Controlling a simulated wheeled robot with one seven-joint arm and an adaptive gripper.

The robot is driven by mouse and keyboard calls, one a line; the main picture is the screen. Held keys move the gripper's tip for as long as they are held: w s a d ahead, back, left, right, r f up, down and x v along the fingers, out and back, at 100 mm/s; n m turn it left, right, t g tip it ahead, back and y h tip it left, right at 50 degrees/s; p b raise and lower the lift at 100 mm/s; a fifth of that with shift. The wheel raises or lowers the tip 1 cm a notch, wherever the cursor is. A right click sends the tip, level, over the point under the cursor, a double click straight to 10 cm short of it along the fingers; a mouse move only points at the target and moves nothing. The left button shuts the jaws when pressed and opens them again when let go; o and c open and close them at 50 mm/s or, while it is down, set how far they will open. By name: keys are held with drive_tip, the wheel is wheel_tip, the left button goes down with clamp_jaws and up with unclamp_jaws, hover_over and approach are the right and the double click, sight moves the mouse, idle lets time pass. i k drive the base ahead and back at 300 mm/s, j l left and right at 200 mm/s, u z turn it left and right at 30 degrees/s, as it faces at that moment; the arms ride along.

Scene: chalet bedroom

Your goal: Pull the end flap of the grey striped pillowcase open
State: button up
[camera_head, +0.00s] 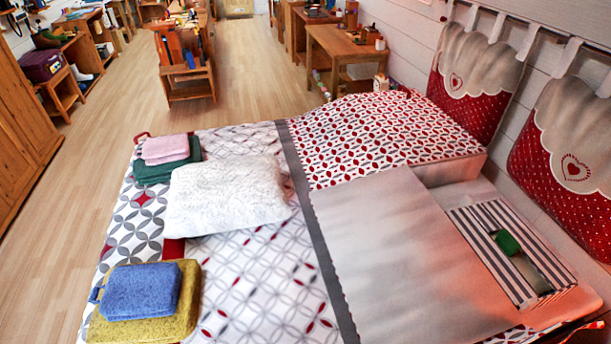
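The grey striped pillowcase (478,240) lies flat at the head end of the bed, at the right of the head view, with dark and light stripes. A small green thing (507,243) shows on its middle, and a grey-green strip (530,272) runs from it toward the near right. I cannot tell whether this strip is an opening, a flap or something lying on top. I cannot make out the end flap clearly. My gripper is not visible in this view.
A plain grey sheet (400,260) covers the bed beside the pillowcase. A white pillow (225,195), pink and green folded cloths (165,150), and a blue piece (142,290) on a mustard one (160,328) lie farther left. Red-and-grey hanging cushions (570,160) line the wall.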

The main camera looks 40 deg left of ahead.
sight(530, 304)
drive_tip(key=u, duration=1.9)
drive_tip(key=z, duration=2.1)
drive_tip(key=i+l+u, duration=0.3)
drive_tip(key=i, duration=0.2)
drive_tip(key=i+l+u, duration=0.3)
drive_tip(key=i+l, duration=0.15)
drive_tip(key=l, duration=0.1)
